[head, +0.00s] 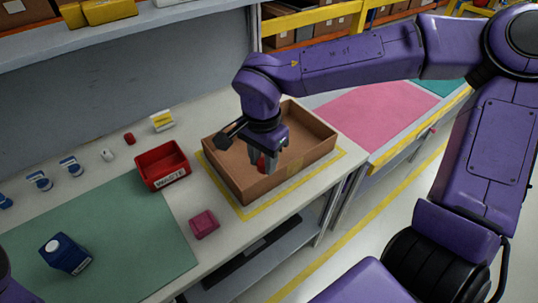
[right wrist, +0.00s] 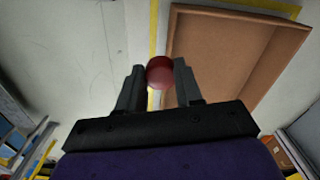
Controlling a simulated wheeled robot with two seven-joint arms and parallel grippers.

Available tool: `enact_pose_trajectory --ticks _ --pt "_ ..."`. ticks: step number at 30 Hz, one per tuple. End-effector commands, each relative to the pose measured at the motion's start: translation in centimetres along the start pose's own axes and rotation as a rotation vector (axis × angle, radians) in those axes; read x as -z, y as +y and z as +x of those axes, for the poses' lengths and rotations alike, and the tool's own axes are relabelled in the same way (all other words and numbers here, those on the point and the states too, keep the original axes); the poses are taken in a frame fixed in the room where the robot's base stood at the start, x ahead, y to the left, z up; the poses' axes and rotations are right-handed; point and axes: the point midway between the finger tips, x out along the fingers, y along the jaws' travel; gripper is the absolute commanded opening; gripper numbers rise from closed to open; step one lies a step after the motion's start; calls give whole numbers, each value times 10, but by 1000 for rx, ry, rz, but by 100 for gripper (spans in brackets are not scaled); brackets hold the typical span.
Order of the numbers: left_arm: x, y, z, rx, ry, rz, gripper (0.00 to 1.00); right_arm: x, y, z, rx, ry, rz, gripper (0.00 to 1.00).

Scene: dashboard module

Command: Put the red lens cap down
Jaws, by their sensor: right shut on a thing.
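My right gripper (head: 264,164) is shut on a red, round lens cap (right wrist: 160,72). The cap sits between the fingertips in the right wrist view, and a bit of its red shows between the fingers in the head view. In the head view the gripper points down, overlapping the open cardboard box (head: 230,178). In the right wrist view the box (right wrist: 215,50) lies to the right, and the cap appears near its left edge. Whether the cap is above or inside the box I cannot tell. My left gripper is not in view.
Yellow tape (head: 292,188) outlines the box's spot on the bench. A red WASTE bin (head: 163,165) and a dark pink block (head: 204,224) stand left of it. A blue carton (head: 65,253) lies on the green mat (head: 130,225). Several small items line the back.

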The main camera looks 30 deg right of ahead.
Motion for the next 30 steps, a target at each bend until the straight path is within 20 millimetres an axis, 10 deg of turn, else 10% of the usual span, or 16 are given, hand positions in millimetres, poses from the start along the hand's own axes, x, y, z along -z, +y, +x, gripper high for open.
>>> enact_pose_trajectory --ticks 12,30 --pt "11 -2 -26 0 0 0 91 88 -60 66 -6 2 0 7" --pt "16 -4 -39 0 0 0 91 105 -73 124 1 2 -2 7"
